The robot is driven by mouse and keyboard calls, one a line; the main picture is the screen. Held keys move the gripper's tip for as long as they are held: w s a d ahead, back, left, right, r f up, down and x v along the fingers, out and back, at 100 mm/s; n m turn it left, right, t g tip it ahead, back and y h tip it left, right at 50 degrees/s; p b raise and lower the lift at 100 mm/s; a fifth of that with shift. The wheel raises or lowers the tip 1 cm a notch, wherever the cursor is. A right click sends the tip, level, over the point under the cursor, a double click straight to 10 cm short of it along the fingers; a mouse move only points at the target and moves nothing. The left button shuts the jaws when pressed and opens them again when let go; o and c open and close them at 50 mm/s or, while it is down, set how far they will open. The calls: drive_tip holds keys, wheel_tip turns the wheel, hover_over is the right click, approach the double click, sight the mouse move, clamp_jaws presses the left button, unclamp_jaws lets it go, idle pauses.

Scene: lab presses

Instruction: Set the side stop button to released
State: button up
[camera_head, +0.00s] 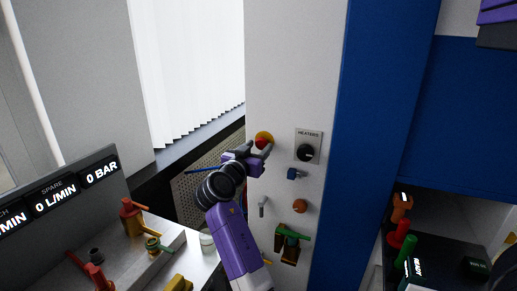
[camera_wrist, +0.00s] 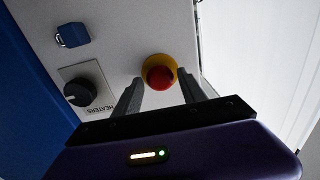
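The side stop button (camera_head: 264,138) is a red mushroom head on a yellow round base, high on the side face of the white and blue cabinet. In the wrist view the red button (camera_wrist: 160,77) shows between and just beyond my fingertips. My gripper (camera_head: 259,148) is in front of the button, its two fingers apart on either side of it. In the wrist view the gripper (camera_wrist: 158,85) is open, with a visible gap between each finger and the red head. Whether the button is pressed in or out, I cannot tell.
Beside the button are a black HEATERS knob (camera_head: 305,152) and a small blue part (camera_head: 293,174). Below are an orange knob (camera_head: 299,206), a grey lever (camera_head: 262,206) and a green-handled valve (camera_head: 293,234). A bench with valves and gauges (camera_head: 82,180) stands at left.

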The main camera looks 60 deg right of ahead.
drive_tip(key=shift+o, duration=0.7)
drive_tip(key=a+b, duration=0.2)
drive_tip(key=a, duration=0.5)
drive_tip(key=shift+s+a, duration=0.3)
drive_tip(key=shift+a, duration=0.1)
